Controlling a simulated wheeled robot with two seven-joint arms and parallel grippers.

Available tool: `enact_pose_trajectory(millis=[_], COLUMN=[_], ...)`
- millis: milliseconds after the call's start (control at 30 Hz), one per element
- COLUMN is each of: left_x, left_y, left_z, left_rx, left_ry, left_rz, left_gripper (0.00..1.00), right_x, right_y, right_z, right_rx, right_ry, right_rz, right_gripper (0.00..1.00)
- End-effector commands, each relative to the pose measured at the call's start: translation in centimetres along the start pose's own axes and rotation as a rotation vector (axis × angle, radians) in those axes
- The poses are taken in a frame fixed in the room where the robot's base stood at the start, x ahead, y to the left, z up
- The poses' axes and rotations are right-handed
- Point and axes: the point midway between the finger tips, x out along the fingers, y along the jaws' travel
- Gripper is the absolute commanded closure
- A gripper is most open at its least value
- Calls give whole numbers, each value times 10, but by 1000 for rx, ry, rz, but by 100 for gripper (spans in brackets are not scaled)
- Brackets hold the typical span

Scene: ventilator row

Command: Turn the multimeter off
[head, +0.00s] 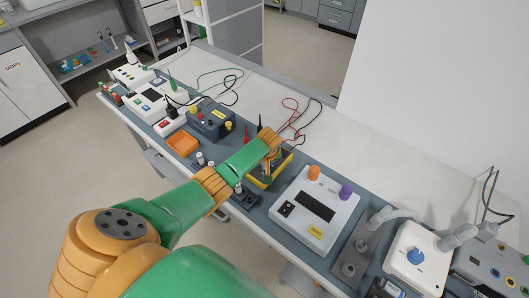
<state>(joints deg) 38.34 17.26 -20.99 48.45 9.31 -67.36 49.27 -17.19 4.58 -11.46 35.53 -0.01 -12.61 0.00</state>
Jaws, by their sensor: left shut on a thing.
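The multimeter, a yellow-edged device (285,163), lies on the grey mat in the middle of the bench, with red and black leads behind it. My left arm reaches over it from the lower left and covers much of it. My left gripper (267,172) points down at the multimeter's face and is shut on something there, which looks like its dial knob. The knob and its setting are hidden by the hand. My right gripper is not in view.
A white device with orange and purple knobs (315,210) stands right of the multimeter. A blue-grey box (211,121) and an orange tray (182,143) stand to the left. A ventilator unit with a blue knob (416,257) is at the right. The bench's back strip is mostly clear.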

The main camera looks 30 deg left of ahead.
Motion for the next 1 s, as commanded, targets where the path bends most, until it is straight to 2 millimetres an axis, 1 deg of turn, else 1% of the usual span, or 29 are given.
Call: enact_pose_trajectory(millis=[200,233,267,300,333,567,667,767,800,933,1000], left_x=[-1,-1,-1,-1,-1,0,-5,-21,-29,-53,-62], left_y=[0,0,0,0,0,0,0,0,0,0,0], left_z=[-2,-2,-2,-2,-1,-1,-1,-3,-3,-3,-2], left_rx=[-1,-1,-1,0,0,0,1,2,2,1,0], left_ry=[4,4,4,3,3,1,1,2,2,3,3], left_rz=[2,2,2,2,1,1,1,2,2,3,3], left_gripper=[100,53,45,34,31,31,31,31,31,31,31], right_x=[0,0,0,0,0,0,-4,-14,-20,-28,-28], right_y=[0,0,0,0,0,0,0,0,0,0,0], right_z=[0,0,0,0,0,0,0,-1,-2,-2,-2], right_rx=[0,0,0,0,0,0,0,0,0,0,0], right_ry=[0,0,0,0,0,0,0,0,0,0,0], right_rz=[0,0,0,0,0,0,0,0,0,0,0], right_gripper=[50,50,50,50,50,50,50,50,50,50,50])
